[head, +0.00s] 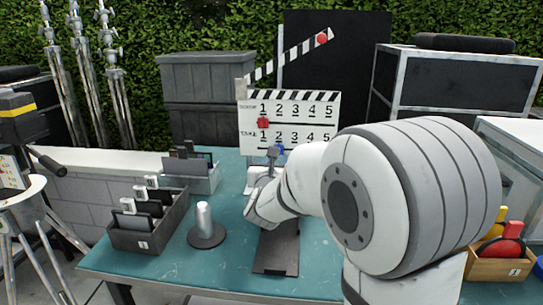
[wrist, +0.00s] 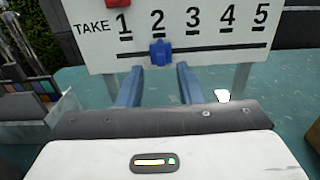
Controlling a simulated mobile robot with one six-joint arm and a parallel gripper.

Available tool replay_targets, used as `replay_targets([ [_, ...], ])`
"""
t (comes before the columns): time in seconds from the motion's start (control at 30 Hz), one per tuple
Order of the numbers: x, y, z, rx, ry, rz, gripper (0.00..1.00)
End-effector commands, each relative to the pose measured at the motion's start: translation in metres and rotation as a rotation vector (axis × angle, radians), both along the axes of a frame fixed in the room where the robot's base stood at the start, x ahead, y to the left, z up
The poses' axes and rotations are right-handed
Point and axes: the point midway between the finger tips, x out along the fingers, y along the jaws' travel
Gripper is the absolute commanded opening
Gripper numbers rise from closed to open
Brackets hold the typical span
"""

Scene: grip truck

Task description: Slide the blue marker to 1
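The blue marker (wrist: 160,52) sits on the lower TAKE track of the white slate board (wrist: 90,28), under the 2. In the head view the blue marker (head: 281,149) shows partly behind my gripper (head: 272,155). In the wrist view my gripper (wrist: 159,72) has its two blue-grey fingers apart, just below the marker, one toward each side of it. Nothing is seen held between them. Whether a fingertip touches the marker is unclear.
A red marker (head: 262,122) sits on the upper row under 1. A striped clap stick (head: 290,54) is raised above the board. Left on the teal table (head: 170,262) are a grey box (head: 150,236), a silver post (head: 204,218) and a second box (head: 198,181).

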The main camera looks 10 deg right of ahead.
Motion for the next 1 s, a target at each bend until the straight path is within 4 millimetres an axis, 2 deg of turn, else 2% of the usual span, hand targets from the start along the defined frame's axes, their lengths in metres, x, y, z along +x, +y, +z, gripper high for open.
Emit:
replay_targets([
  [0.1, 0.020, -0.007, 0.000, -0.002, 0.002, -0.001, 0.33],
  [0.3, 0.043, -0.014, 0.000, -0.002, 0.002, 0.000, 0.33],
  [0.67, 0.048, -0.016, 0.000, -0.002, 0.002, 0.001, 0.33],
  [1.0, 0.048, -0.016, 0.000, -0.003, 0.002, 0.001, 0.05],
])
